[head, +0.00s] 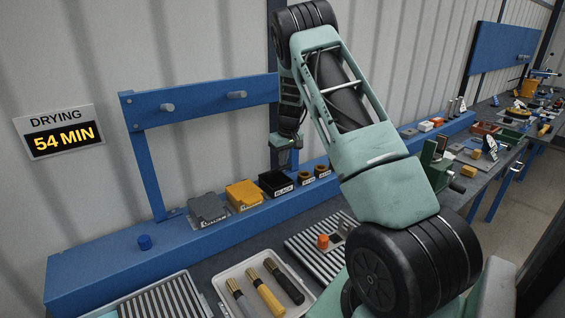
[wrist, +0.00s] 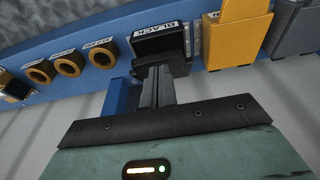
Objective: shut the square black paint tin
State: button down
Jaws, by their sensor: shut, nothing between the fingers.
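The square black paint tin (head: 274,183) stands on the blue shelf, with a white BLACK label on its front. Its top looks open, with a dark inside. It also shows in the wrist view (wrist: 158,43), label edge upward. My gripper (head: 284,160) is shut and empty, just above the tin's wall side. In the wrist view, the fingers (wrist: 156,72) reach to the tin's near edge and overlap it. A dark flap-like part there is partly hidden by the fingers, and I cannot tell whether they touch it.
A yellow tin (head: 243,195) and a grey tin (head: 208,209) stand left of the black one. Small brown ring-shaped pots (head: 306,177) stand close on its right. A tray (head: 263,287) of brushes lies on the bench. A blue peg rail (head: 205,101) stands behind.

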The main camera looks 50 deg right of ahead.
jog(key=s+a+f+t+h+b, duration=0.1)
jog(key=s+f+t+b, duration=0.3)
jog(key=b, duration=2.4)
notch_tip(320, 180, down, 3)
jog(key=shift+f+t+b, duration=0.1)
jog(key=shift+t+b, duration=0.3)
jog(key=shift+t, duration=0.2)
jog(key=shift+s+f+b, duration=0.1)
jog(key=shift+b, duration=0.4)
